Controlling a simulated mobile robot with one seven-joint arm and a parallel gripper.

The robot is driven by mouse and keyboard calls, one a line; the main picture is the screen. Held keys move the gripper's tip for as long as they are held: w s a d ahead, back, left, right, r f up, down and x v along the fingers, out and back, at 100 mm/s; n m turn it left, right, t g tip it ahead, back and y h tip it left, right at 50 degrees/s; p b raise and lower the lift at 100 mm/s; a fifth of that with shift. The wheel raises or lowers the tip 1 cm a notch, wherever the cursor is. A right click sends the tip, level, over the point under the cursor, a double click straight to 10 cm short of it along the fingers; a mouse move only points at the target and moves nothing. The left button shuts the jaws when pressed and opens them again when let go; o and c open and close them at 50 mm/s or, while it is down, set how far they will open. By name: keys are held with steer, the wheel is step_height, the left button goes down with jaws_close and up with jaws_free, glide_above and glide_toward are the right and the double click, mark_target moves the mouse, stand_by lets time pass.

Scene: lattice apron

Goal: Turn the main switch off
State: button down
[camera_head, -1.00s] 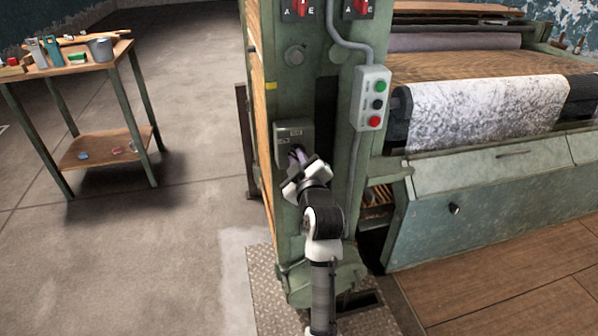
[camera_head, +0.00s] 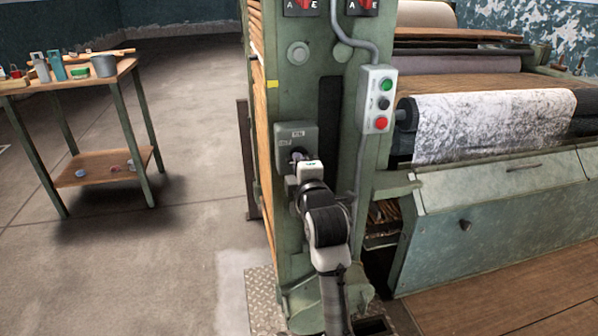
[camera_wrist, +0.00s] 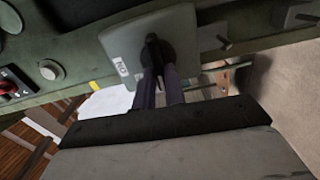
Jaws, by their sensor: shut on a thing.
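The main switch is a grey box (camera_head: 308,136) on the front of the green machine post, with small labels too fine to read surely. In the wrist view the box (camera_wrist: 122,58) carries a dark rotary knob (camera_wrist: 153,47). My gripper (camera_head: 297,157) reaches the box from the front. In the wrist view its two purplish fingers (camera_wrist: 158,74) are shut on the knob, one on each side. The knob is mostly hidden by my gripper in the head view.
A grey button box (camera_head: 377,98) with green, black and red buttons hangs to the right on a conduit. Red rotary switches (camera_head: 361,5) sit above. The press (camera_head: 500,190) stands right. A table (camera_head: 100,75) with tools and a pot stands left, with open floor between.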

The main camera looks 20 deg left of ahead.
steer(key=shift+n, duration=0.4)
steer(key=c, duration=1.5)
jaws_free()
steer(key=shift+o, duration=0.2)
steer(key=b+v, duration=0.6)
steer(key=v, duration=0.5)
steer(key=shift+d+f, duration=0.2)
steer(key=shift+f, duration=0.15)
steer(key=shift+s+d+b, duration=0.1)
steer(key=shift+s+b, duration=0.1)
steer(key=shift+b, duration=0.4)
